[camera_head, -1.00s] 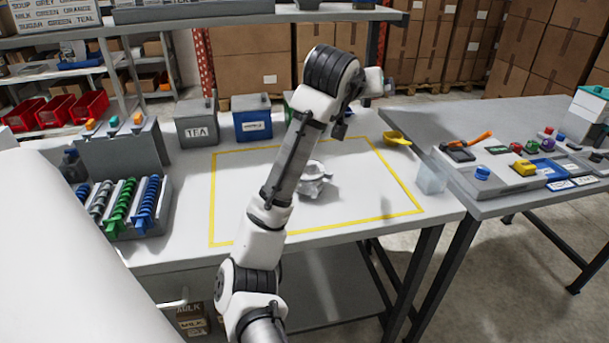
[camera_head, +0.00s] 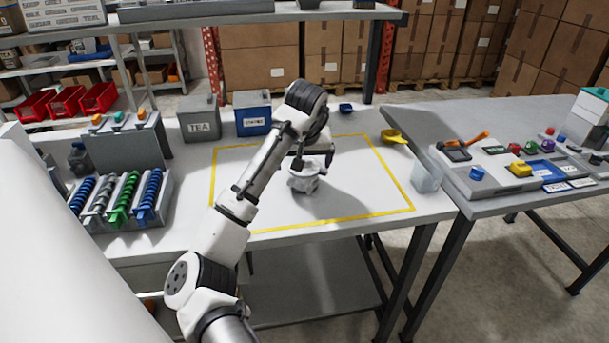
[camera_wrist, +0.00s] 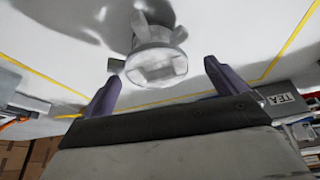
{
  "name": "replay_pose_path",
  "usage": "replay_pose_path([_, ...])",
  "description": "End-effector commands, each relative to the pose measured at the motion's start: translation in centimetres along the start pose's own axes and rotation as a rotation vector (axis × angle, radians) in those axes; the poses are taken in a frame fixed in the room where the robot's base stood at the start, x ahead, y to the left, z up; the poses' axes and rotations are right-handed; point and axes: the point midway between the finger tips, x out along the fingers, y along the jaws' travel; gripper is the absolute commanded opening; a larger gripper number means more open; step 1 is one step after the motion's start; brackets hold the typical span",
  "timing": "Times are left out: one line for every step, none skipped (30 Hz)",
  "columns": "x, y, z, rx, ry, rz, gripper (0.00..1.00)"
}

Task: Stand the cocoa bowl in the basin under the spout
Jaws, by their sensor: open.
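A pale grey-white lobed thing (camera_head: 304,180) stands on the white table inside the yellow outline. It has stubby projections around its side. The wrist view also shows it (camera_wrist: 155,60), with a paler square patch on its near face. I cannot tell whether it is the cocoa bowl or the basin. My gripper (camera_wrist: 162,72) has its two purple fingers spread, with nothing held between them. The pale thing lies just beyond the fingertips, roughly centred. In the head view my arm comes down over it and the fingers cannot be made out. I cannot make out a spout.
A grey TEA canister (camera_head: 199,119) and a blue labelled canister (camera_head: 252,112) stand behind the outline. A coil dispenser (camera_head: 123,200) is at the left. A yellow scoop (camera_head: 395,137) and a clear cup (camera_head: 427,178) are at the right. The outlined area's right side is clear.

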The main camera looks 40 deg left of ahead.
Motion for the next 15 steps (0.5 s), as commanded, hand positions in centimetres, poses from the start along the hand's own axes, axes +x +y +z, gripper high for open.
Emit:
replay_pose_path([0.2,0.0,0.0,0.000,0.000,0.000,0.98])
replay_pose_path([0.4,0.0,0.0,0.000,0.000,-0.001,0.98])
replay_pose_path([0.6,0.0,0.0,0.000,-0.001,-0.001,0.98])
replay_pose_path([0.8,0.0,0.0,-0.001,-0.001,-0.001,0.98])
replay_pose_path([1.1,0.1,-0.1,0.000,-0.001,-0.001,0.98])
replay_pose_path([1.6,0.1,0.0,-0.001,-0.003,-0.001,0.98])
replay_pose_path([2.0,0.2,0.0,0.000,-0.002,-0.001,0.98])
replay_pose_path([2.4,0.3,0.0,0.000,-0.003,-0.001,0.98])
replay_pose_path([3.0,0.4,0.0,0.000,-0.003,-0.001,0.98])
replay_pose_path([3.5,0.4,0.0,-0.001,-0.002,0.000,0.98])
replay_pose_path([4.0,0.4,0.1,-0.001,-0.003,-0.001,0.98])
replay_pose_path([4.5,0.4,0.0,-0.001,-0.002,0.000,0.98])
replay_pose_path([4.8,0.4,0.1,-0.001,-0.001,0.000,0.98])
replay_pose_path([5.1,0.4,0.1,0.000,-0.002,0.000,0.98])
replay_pose_path([5.3,0.4,0.1,0.000,-0.001,0.000,0.98])
